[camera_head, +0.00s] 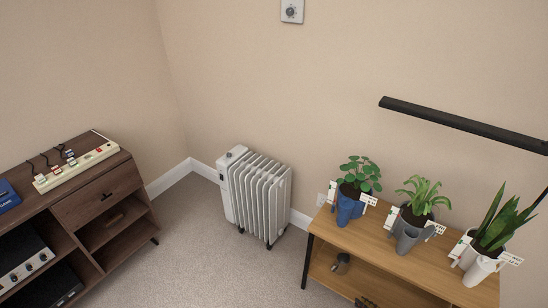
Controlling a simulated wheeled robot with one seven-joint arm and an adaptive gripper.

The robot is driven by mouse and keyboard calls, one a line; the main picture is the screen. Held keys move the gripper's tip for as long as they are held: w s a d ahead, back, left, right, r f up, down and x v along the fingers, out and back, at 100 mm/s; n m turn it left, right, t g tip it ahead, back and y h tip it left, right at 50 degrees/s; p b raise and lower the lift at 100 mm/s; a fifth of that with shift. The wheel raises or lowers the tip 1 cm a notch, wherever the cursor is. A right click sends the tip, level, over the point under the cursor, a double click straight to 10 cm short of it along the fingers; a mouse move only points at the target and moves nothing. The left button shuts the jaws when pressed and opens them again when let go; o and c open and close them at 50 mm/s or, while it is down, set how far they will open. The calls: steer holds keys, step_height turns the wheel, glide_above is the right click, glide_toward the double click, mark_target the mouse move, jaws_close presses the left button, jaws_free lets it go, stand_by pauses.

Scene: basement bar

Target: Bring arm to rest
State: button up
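My arm and my gripper do not show in the head view, so the state of the gripper cannot be seen. The view looks down into a corner of the room with beige walls.
A white oil radiator (257,195) stands on the carpet (210,250) by the wall. A dark wooden cabinet (100,195) at left bears a power strip (82,166). A wooden shelf table (355,240) at right bears three potted plants, under a black lamp bar (460,123).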

steer(key=s+a+m+g+y, duration=0.3)
steer(key=s+a+m+g, duration=0.2)
steer(key=s+a+m, duration=0.4)
steer(key=s+r+m+g+h, duration=0.1)
steer(key=r+g+h, duration=0.15)
steer(key=r, duration=1.25)
steer(key=s+r+g+h+p, duration=0.1)
steer(key=r+g, duration=0.2)
steer(key=r, duration=1.2)
steer(key=s+r+m+g+h, duration=0.1)
steer(key=s+r+g, duration=0.15)
steer(key=r, duration=1.35)
steer(key=s+a+r+n+t+h, duration=0.2)
steer(key=s+a+r, duration=0.2)
steer(key=r, duration=0.8)
steer(key=s+a+r+n+t+h+p, duration=0.1)
steer(key=s+a+r+n+t+h, duration=0.1)
steer(key=r, duration=1)
steer(key=s+a+r+n+t+h, duration=0.2)
steer(key=s+a+r, duration=0.5)
steer(key=r, duration=0.4)
steer(key=shift+a+r+n+t+p, duration=0.4)
steer(key=shift+a+t, duration=0.25)
steer(key=shift+t, duration=0.15)
